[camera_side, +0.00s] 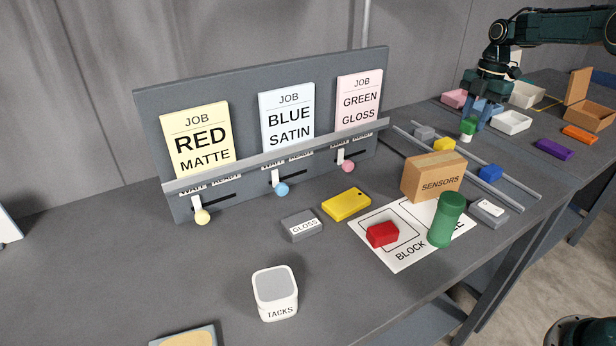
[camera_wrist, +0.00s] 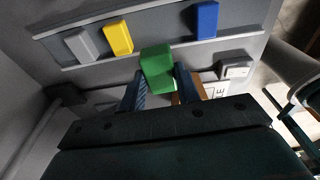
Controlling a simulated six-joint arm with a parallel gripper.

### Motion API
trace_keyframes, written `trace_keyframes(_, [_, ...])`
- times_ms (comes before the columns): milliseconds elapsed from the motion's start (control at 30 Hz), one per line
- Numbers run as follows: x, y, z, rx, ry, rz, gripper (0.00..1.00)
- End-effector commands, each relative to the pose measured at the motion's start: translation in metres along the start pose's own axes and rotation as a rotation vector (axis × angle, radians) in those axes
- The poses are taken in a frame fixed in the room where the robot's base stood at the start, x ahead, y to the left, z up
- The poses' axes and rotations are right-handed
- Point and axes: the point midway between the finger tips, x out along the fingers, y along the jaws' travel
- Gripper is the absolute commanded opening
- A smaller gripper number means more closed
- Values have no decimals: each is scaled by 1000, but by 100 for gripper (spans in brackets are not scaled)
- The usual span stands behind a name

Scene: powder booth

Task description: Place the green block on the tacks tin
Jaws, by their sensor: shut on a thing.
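Whether the block is clear of the surface is hard to tell. The tacks tin (camera_side: 275,295) is a white, rounded box with a flat grey top, labelled TACKS. It stands at the front of the bench, far from my gripper, with nothing on its top. The wrist view does not show it.
Rails (camera_side: 505,178) hold grey, yellow (camera_side: 444,144) and blue blocks (camera_side: 490,172). A SENSORS carton (camera_side: 432,178), tall green cylinder (camera_side: 446,222) and red block (camera_side: 382,234) stand between gripper and tin.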

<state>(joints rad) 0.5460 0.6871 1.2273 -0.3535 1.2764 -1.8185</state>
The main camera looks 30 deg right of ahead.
Motion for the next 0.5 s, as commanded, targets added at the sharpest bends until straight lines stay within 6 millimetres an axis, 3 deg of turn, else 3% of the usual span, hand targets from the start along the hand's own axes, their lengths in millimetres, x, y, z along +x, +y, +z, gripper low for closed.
trace_keyframes(267, [4,27,-64,-155,-1,-18,9])
trace_keyframes(500, [9,48,-143,-340,-1,-41,9])
